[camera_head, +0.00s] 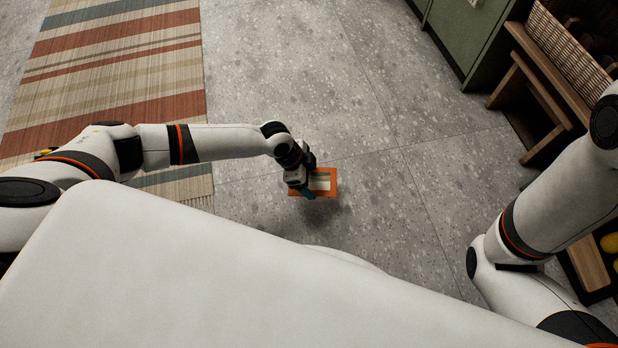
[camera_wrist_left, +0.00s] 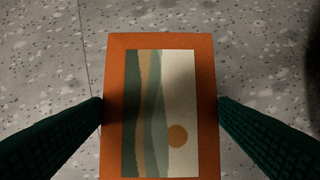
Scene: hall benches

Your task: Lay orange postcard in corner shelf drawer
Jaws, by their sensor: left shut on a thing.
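The orange postcard (camera_head: 327,182) has an orange border around a picture of green and tan bands with an orange sun. My left gripper (camera_head: 307,188) is shut on it and holds it above the grey floor, with a shadow below. In the left wrist view the postcard (camera_wrist_left: 115,75) sits between the two dark green fingers (camera_wrist_left: 160,112), which touch its left and right edges. My right arm is at the right of the head view, but its gripper is out of the picture. I cannot make out the corner shelf drawer.
A striped rug (camera_head: 120,65) lies at the left. A green cabinet (camera_head: 470,35) stands at the top right, beside a wooden bench (camera_head: 540,85) with a woven basket (camera_head: 570,45). A dark tray (camera_head: 590,268) with yellow items is at the right edge. The middle floor is clear.

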